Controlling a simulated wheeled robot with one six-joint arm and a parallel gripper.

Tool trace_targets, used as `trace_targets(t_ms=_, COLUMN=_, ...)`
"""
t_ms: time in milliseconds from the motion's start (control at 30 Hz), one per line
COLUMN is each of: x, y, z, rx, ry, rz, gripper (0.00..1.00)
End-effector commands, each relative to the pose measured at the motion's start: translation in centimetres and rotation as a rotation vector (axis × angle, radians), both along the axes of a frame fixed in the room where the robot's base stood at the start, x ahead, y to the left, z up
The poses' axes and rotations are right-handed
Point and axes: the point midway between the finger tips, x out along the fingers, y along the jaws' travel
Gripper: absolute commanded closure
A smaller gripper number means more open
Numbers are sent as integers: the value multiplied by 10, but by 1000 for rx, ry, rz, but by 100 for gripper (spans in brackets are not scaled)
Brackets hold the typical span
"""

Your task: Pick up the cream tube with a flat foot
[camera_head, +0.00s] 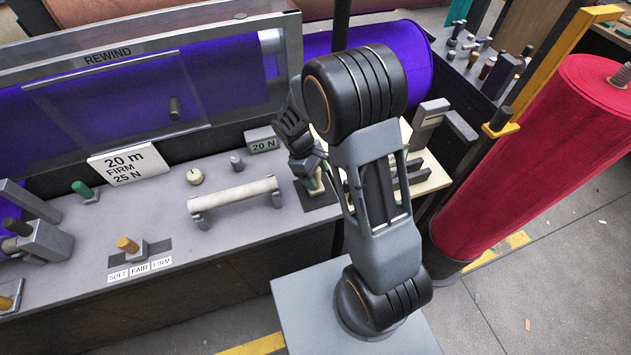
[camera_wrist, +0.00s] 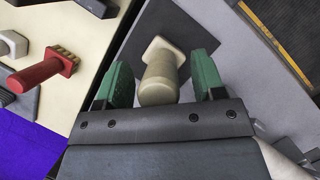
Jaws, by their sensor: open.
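The cream tube (camera_wrist: 158,82) shows in the wrist view with its pale flat foot (camera_wrist: 158,44) at the far end, over a dark mat (camera_wrist: 193,32). My gripper (camera_wrist: 162,66) is open, with one green finger on each side of the tube. Small gaps show between the fingers and the tube, so it does not look gripped. In the head view my gripper (camera_head: 316,180) is low over the dark mat at the bench's right part, and my arm largely hides the tube there.
A red tube with a toothed foot (camera_wrist: 42,73) lies on a cream board (camera_wrist: 75,98) at left in the wrist view. A cream roller bar (camera_head: 233,196) and a 20 N block (camera_head: 262,141) stand left of my gripper. A tall red felt roll (camera_head: 540,150) stands at right.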

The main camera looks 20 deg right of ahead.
Motion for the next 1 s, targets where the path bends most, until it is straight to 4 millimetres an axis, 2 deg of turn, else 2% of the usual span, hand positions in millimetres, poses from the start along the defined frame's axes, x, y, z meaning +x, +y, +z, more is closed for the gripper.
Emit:
trace_targets(t_ms=100, x=0, y=0, z=0, rx=0, ry=0, rz=0, gripper=38)
trace_targets(t_ms=733, x=0, y=0, z=0, rx=0, ry=0, rz=0, gripper=98)
trace_targets(t_ms=1000, x=0, y=0, z=1, rx=0, ry=-1, rz=0, gripper=100)
